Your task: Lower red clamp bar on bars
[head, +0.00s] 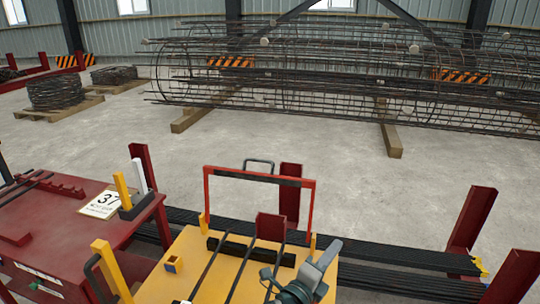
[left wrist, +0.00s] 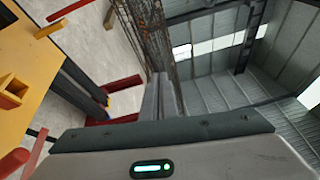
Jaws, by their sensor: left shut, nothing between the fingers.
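The red clamp bar (head: 258,172) is a red frame with a dark strip under its top edge. It stands raised and upright at the far side of the yellow table (head: 190,250), with a black loop handle (head: 258,162) behind it. Dark bars (head: 240,268) lie lengthwise on the yellow table, across a black crosspiece (head: 250,250). My left gripper (head: 326,256) is at the table's right front, to the right of the bars and apart from the clamp bar. Its fingers (left wrist: 160,95) are together and empty in the left wrist view. My right gripper is not visible.
A red table (head: 80,215) with a "37" sign (head: 104,203) stands at the left. Long black bars (head: 400,265) lie low between red posts (head: 472,218). A large rebar cage (head: 330,75) rests on timbers behind. Concrete floor (head: 210,155) lies clear between.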

